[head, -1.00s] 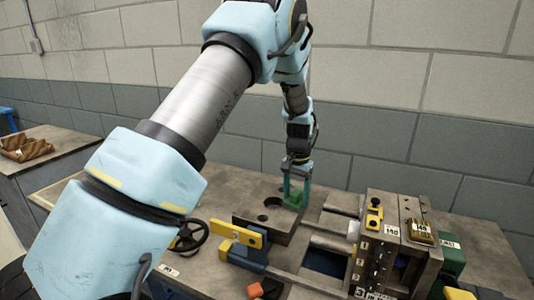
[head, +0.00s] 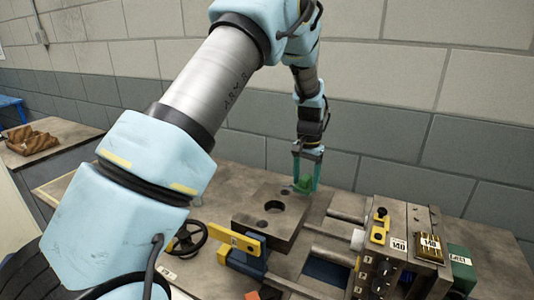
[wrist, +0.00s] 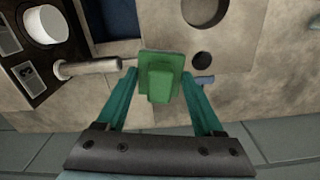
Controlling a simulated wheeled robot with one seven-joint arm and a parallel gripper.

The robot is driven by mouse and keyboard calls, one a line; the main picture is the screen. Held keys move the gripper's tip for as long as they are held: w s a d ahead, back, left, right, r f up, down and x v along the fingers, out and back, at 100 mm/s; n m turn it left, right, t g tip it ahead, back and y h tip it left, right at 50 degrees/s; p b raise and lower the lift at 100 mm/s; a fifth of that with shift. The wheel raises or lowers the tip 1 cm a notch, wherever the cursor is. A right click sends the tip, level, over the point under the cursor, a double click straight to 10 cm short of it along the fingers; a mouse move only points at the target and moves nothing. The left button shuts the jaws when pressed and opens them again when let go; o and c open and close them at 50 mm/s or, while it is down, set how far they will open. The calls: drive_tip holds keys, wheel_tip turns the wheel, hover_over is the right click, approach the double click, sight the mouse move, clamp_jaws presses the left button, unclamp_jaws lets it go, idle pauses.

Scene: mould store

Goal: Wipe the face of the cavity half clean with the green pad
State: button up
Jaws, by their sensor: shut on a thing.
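The cavity half (head: 240,208) appears to be the flat grey-brown block with a large round hole, lying on the bench; it also shows in the wrist view (wrist: 240,40) with a smaller dark hole. My gripper (head: 306,183) is shut on the green pad (head: 303,186) at the block's far right corner. In the wrist view the pad (wrist: 160,80) sits between both teal fingers, at the block's edge nearest the gripper. I cannot tell whether the pad touches the face. The face shows grey-brown mottling; I cannot tell dirt from surface finish.
Steel guide rods (head: 345,217) and an upright plate stack (head: 395,240) with numbered tags stand to the right. A yellow bar (head: 235,238) and black handwheel (head: 187,238) are in front and left. A grey wall (head: 380,140) rises behind; bare bench (head: 225,175) lies behind the block.

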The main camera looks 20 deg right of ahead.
drive_tip(key=shift+r+p, duration=1.25)
drive_tip(key=shift+r, duration=1.15)
